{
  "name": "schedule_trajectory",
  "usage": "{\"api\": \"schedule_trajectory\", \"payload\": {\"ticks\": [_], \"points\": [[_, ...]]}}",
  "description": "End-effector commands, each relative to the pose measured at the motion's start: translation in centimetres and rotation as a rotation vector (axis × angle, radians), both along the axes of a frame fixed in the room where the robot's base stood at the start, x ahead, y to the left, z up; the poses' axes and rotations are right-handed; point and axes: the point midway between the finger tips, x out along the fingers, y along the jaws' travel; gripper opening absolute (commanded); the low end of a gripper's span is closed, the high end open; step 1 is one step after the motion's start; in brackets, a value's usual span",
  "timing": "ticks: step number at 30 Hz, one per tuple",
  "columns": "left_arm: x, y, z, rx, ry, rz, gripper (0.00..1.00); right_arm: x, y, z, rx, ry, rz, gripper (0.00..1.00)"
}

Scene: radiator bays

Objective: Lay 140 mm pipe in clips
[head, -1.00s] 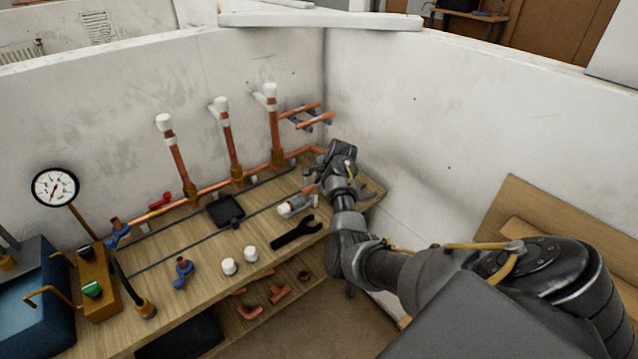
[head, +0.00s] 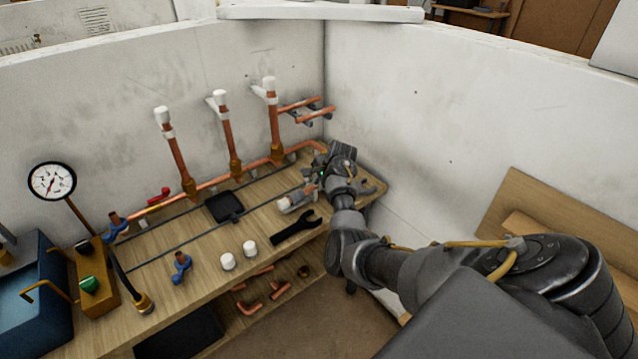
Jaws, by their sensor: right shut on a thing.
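My right gripper (head: 327,173) is low over the right end of the wooden bench (head: 200,262), near the corner of the walls. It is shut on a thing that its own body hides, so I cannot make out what. A horizontal copper pipe run (head: 218,182) goes along the back of the bench, and its right end is close to the gripper. Two short copper pipes (head: 314,116) sit on brackets on the back wall, above and left of the gripper. I cannot tell any clips near the gripper. My left gripper is not in view.
Three upright copper pipes with white tops (head: 228,135) rise from the run. A black wrench (head: 296,230), a grey-and-copper piece (head: 296,200), two white caps (head: 239,257) and a black pad (head: 224,206) are on the bench. A gauge (head: 52,181) stands left. Copper fittings (head: 250,308) lie below.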

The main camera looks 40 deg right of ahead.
Motion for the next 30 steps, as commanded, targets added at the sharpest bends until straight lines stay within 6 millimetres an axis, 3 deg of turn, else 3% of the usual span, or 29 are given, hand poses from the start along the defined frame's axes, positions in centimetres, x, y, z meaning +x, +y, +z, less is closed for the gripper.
{"api": "schedule_trajectory", "payload": {"ticks": [3,4,9,20,30], "points": [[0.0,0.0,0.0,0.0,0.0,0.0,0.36,0.0,0.0,0.0,0.0,0.0,0.0,0.02],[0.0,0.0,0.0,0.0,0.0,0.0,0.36,0.0,0.0,0.0,0.0,0.0,0.0,0.21],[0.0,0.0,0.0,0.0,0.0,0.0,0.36,0.0,0.0,0.0,0.0,0.0,0.0,0.44],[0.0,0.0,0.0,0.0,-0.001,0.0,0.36,-0.2,0.0,0.4,0.0,0.001,0.0,0.44],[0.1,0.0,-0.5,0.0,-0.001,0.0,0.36,-3.1,-0.1,5.4,-0.005,-0.003,0.0,0.44]]}}
